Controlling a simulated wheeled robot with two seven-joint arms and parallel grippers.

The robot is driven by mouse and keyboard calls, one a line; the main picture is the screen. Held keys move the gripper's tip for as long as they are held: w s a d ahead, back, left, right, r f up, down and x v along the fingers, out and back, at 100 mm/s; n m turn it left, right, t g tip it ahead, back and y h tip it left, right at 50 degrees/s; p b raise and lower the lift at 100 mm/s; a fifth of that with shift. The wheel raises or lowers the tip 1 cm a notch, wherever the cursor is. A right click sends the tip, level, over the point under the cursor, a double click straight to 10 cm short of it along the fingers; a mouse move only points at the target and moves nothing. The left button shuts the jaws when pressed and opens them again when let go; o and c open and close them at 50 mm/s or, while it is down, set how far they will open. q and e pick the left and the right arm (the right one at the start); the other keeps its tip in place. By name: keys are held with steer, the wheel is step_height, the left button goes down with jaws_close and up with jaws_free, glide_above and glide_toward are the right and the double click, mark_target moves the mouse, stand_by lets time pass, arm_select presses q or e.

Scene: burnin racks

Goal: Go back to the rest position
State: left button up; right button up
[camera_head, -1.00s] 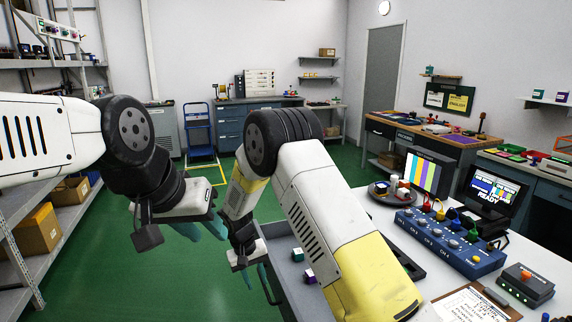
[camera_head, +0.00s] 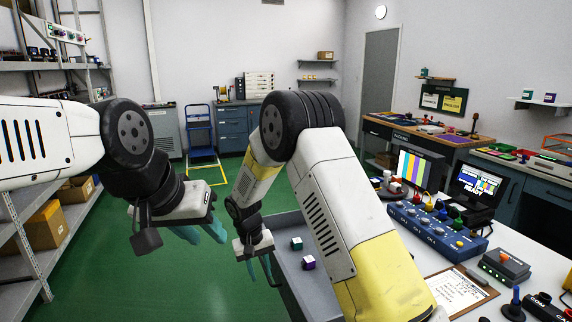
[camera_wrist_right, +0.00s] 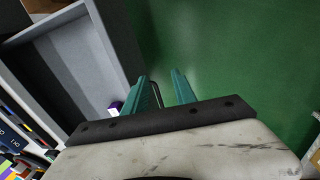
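My left gripper (camera_head: 202,233) hangs at the left over the green floor, its teal fingers apart and nothing seen between them. My right gripper (camera_head: 260,270) points down beside the front of an open grey drawer (camera_head: 284,262). In the right wrist view its two teal fingers (camera_wrist_right: 164,90) are apart, with green floor and a dark drawer handle (camera_wrist_right: 156,94) showing beyond the gap. I cannot tell whether a finger touches the handle. A green-and-white cube (camera_head: 296,244) and a purple-and-white cube (camera_head: 308,262) lie in the drawer.
The white bench (camera_head: 520,275) on the right carries a blue switch box (camera_head: 432,234), monitors (camera_head: 476,192), a clipboard (camera_head: 462,290) and a small grey button box (camera_head: 504,267). Metal shelves (camera_head: 30,255) with cardboard boxes stand at the left. Green floor (camera_head: 130,270) lies open between.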

steer(key=s+d+r+m+t+y, duration=0.1)
steer(key=s+d+r, duration=0.1)
steer(key=d+r, duration=0.45)
steer(key=s+d+r+y, duration=0.1)
steer(key=s+d+r, duration=0.2)
steer(key=r, duration=0.6)
steer(key=s+d+r+m+t+y, duration=0.1)
steer(key=s+d+r, duration=0.1)
steer(key=d+r, duration=0.45)
steer(key=s+d+r+t, duration=0.1)
steer(key=s+d+r, duration=0.1)
steer(key=s, duration=0.3)
steer(key=s+d+r+t, duration=0.1)
steer(key=s+d+r, duration=0.1)
steer(key=s, duration=0.4)
steer(key=s+d+r+m+t, duration=0.1)
steer(key=s+d+r, duration=0.1)
steer(key=s+r, duration=0.2)
steer(key=shift+s+r+y, duration=0.25)
steer(key=shift+s+y, duration=0.15)
steer(key=shift+s, duration=0.55)
